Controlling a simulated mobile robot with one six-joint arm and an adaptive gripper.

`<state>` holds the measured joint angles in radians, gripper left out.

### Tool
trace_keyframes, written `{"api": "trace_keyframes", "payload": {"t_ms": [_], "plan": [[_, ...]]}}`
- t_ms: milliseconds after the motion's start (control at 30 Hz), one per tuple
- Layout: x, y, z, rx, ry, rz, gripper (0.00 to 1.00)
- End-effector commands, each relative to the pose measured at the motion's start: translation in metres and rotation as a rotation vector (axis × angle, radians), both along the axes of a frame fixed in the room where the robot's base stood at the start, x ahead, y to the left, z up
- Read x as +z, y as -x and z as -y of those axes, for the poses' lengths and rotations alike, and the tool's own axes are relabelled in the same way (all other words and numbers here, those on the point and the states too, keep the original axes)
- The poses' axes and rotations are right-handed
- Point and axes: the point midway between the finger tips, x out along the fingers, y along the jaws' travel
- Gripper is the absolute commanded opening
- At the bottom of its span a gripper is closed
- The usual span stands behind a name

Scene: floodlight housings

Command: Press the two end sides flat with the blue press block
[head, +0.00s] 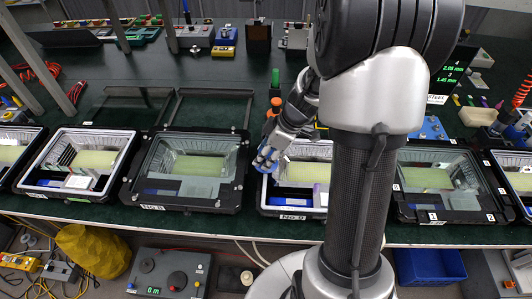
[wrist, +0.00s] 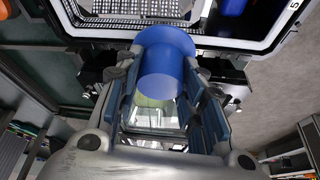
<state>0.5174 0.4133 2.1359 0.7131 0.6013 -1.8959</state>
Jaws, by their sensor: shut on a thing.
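My gripper (head: 272,155) is at the left edge of the middle white-rimmed housing (head: 266,205), which my arm partly hides in the head view. The gripper is shut on the blue press block (wrist: 162,75), a round blue piece with a wider flange, held between the fingers in the wrist view. The housing's white rim (wrist: 240,45) and a dotted inner panel show at the top of the wrist view. In the head view the housing has a pale yellow panel, and blue and purple pieces lie at its front. Whether the block touches the housing, I cannot tell.
Black-framed housings stand left (head: 236,195) and right (head: 408,213) of the middle one. Another white-framed housing (head: 128,160) is further left. An orange-topped bottle (head: 275,104) stands behind. The green bench has free room behind the housings.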

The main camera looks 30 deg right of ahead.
Motion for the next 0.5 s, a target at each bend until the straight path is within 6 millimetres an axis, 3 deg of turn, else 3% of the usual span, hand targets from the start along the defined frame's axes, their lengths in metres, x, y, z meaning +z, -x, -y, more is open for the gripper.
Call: {"api": "trace_keyframes", "payload": {"t_ms": [500], "plan": [[-0.0079, -0.0003, -0.0002, -0.001, -0.001, 0.0, 0.08]]}}
